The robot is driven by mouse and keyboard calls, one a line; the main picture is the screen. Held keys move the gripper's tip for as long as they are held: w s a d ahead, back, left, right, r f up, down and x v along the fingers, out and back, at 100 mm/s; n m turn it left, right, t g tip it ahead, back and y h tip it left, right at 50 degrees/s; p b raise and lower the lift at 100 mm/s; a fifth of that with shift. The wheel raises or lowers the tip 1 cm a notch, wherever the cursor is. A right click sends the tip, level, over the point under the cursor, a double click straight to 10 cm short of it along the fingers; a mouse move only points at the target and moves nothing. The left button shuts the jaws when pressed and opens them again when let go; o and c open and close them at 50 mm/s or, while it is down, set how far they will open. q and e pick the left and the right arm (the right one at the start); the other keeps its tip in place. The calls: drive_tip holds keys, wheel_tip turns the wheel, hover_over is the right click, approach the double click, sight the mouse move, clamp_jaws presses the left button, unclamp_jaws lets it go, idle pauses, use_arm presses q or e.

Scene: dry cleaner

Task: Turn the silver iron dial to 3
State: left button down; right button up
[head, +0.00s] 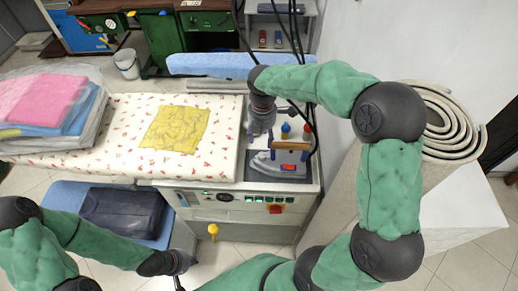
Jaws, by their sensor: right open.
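The silver iron (265,164) rests on a dark plate at the right end of the pressing table. It has a brown handle and a red part on its right side. Its dial is too small to make out, so its setting cannot be read. My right gripper (260,137) is open and points down, just behind and above the iron, apparently apart from it. My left gripper (180,282) is low at the front of the table, far from the iron; its jaws are too unclear to read.
The padded table (225,165) bears a yellow cloth (175,129) and bagged folded laundry (50,105). Blue and red-capped bottles (286,130) stand behind the iron. Dark cables hang near my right arm. A control panel (235,198) with a red switch lies below; a wall is right.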

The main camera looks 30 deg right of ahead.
sight(262, 155)
wheel_tip(262, 155, down, 10)
drive_tip(key=b, duration=0.2)
drive_tip(key=shift+s+b, duration=0.1)
drive_tip(key=shift+b, duration=0.25)
clamp_jaws()
